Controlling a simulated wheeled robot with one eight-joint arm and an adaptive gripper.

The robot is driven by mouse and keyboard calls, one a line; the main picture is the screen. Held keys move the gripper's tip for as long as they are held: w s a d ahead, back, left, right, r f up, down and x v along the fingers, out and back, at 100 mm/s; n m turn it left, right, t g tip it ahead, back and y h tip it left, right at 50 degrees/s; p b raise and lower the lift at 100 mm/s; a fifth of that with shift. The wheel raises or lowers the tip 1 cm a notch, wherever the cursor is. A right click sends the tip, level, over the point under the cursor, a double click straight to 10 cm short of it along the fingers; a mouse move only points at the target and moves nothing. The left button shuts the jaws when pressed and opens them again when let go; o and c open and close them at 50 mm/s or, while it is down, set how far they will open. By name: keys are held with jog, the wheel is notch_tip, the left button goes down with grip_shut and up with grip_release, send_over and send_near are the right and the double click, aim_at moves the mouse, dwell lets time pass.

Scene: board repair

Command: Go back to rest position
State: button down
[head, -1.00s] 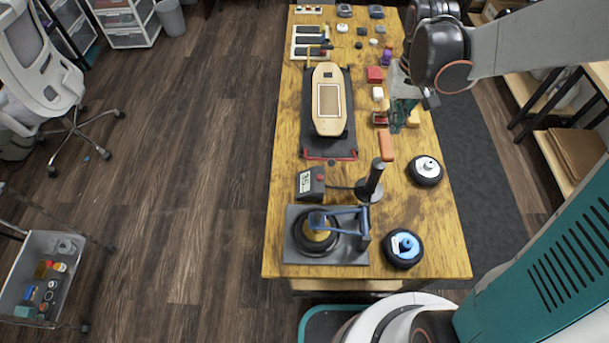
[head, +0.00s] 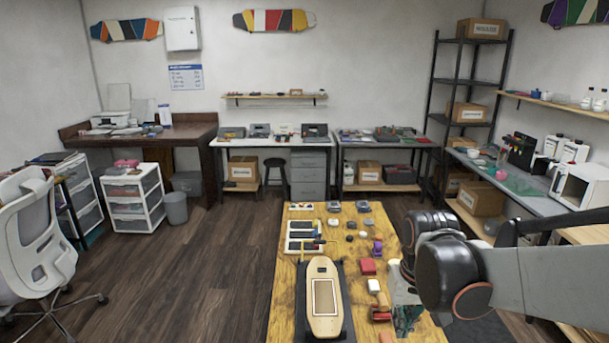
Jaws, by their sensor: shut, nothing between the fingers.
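My arm comes in from the right in the head view and bends down over the right side of the wooden workbench (head: 262,332). My gripper (head: 407,318) points down near the bench's right edge, partly hidden by my own arm. It is shut and holds nothing. A wooden skateboard deck (head: 323,270) lies lengthwise on a dark stand in the middle of the bench, apart from my gripper.
A red block (head: 368,267) and a purple part (head: 377,248) lie left of my arm. A tray with dark pieces (head: 291,236) lies farther back. Shelves and a microwave (head: 583,188) stand at right. Open floor (head: 215,275) lies left of the bench.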

jog(key=s+t+b, duration=0.5)
jog(key=s+b, duration=0.1)
jog(key=s, duration=0.6)
jog(key=shift+r+t, duration=0.2)
jog(key=shift+t, duration=0.1)
dwell(0.8)
